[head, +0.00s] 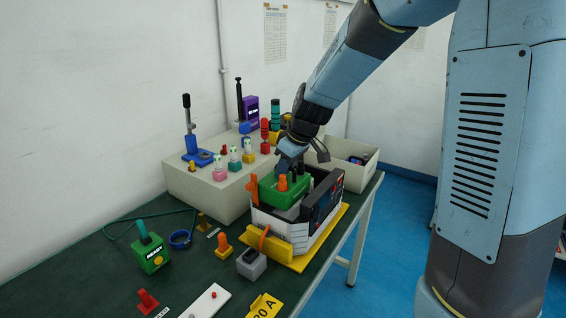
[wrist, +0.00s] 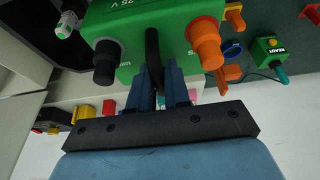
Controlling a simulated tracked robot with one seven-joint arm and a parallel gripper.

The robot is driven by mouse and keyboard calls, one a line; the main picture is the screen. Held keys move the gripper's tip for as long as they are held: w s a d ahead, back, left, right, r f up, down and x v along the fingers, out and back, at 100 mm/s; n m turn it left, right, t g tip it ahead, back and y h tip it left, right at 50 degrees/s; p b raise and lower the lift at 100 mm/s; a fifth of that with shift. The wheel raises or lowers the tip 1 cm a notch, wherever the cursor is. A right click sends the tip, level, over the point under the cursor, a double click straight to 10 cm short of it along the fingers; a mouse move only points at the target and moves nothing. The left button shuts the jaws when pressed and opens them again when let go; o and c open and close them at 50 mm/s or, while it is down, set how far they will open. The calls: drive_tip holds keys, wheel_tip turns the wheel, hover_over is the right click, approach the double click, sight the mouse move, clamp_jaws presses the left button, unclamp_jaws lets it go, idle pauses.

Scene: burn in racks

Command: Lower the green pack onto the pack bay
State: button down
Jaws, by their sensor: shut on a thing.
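The green pack (head: 285,189) is a box with an orange post and a black post on top. In the wrist view the pack (wrist: 170,20) fills the upper middle, with a black handle between my fingers. My gripper (head: 290,160) is shut on that handle, from above. The pack sits at or just inside the top of a white and black housing (head: 278,222) on a yellow base. The housing's inside is mostly hidden, so I cannot tell whether the pack touches the bay floor.
A green READY box (head: 150,254) stands at the left on the dark green table. A grey block (head: 250,264) and an orange knob (head: 222,242) stand before the housing. A raised beige shelf (head: 205,188) with several small parts is behind. A beige bin (head: 349,160) stands back right.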

wheel_tip(320, 180, down, 10)
drive_tip(key=shift+f, duration=0.25)
idle(1.2)
drive_tip(key=shift+f, duration=0.45)
idle(2.5)
drive_tip(key=c, duration=1)
unclamp_jaws()
drive_tip(key=shift+s, duration=0.1)
drive_tip(key=v, duration=1.4)
drive_tip(key=shift+d+f, duration=0.1)
drive_tip(key=s+d+r+m+t+h, duration=0.1)
drive_tip(key=s+d+r+m, duration=0.4)
drive_tip(key=s, duration=0.6)
drive_tip(key=s+d+r+m+t+h, duration=0.1)
drive_tip(key=s+d+r+m+h, duration=0.1)
drive_tip(key=s+d+r+m, duration=0.3)
drive_tip(key=s+d+r, duration=0.2)
drive_tip(key=s+d, duration=0.2)
drive_tip(key=s, duration=0.2)
drive_tip(key=shift+t, duration=0.4)
